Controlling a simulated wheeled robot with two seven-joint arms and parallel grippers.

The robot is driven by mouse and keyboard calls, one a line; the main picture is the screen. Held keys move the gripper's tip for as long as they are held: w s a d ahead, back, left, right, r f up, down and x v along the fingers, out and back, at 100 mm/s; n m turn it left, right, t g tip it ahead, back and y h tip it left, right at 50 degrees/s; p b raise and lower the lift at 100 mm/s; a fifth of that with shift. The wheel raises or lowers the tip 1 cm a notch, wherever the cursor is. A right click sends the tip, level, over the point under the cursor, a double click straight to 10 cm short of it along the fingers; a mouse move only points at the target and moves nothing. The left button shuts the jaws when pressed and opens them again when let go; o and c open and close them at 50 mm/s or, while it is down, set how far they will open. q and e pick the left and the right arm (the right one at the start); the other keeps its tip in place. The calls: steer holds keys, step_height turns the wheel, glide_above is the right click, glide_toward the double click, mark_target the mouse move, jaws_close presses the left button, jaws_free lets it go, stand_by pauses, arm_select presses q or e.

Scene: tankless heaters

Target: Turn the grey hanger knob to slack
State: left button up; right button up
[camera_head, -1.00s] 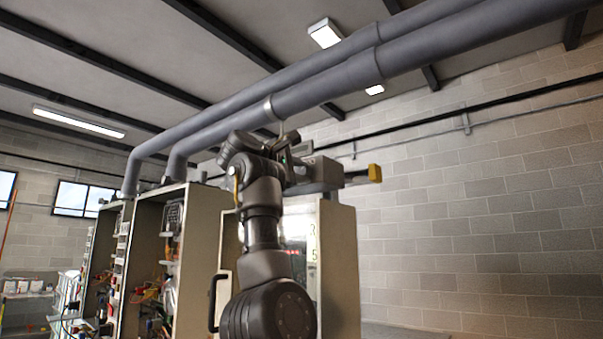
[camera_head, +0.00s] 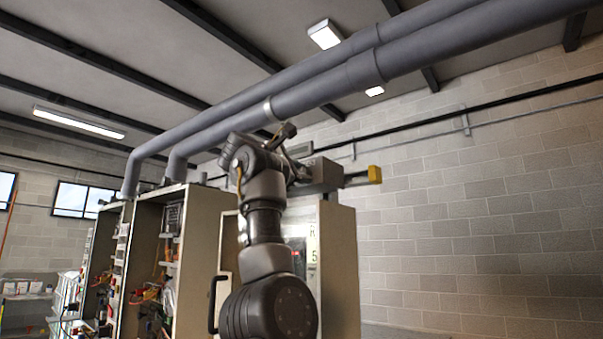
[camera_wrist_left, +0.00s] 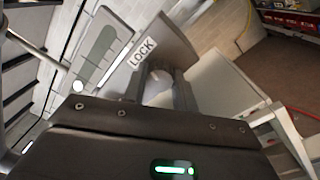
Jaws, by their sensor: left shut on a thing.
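My left gripper (camera_wrist_left: 160,92) is shut on a pale grey rounded piece, which I take to be the grey hanger knob (camera_wrist_left: 158,88); the fingers hide part of it. A grey plate with a white LOCK label (camera_wrist_left: 142,53) stands just beyond the fingers. In the head view my left gripper (camera_head: 284,142) is raised under the near grey pipe, by the metal clamp band (camera_head: 269,110). My own wrist hides the knob there. My right gripper is in neither view.
Two thick grey pipes (camera_head: 325,85) run overhead. A grey box with a yellow end block (camera_head: 375,174) is right of my wrist. Tall open cabinets (camera_head: 205,235) stand below and left. Open space lies before the block wall (camera_head: 470,220) on the right.

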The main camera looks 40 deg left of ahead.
arm_select(q)
steer(key=o, duration=1)
steer(key=shift+s, duration=0.15)
steer(key=shift+s+f+b, duration=0.15)
steer(key=shift+s+b, duration=0.1)
steer(key=shift+b, duration=0.15)
steer(key=s+b, duration=0.5)
steer(key=s, duration=0.5)
steer(key=shift+d+f, duration=0.1)
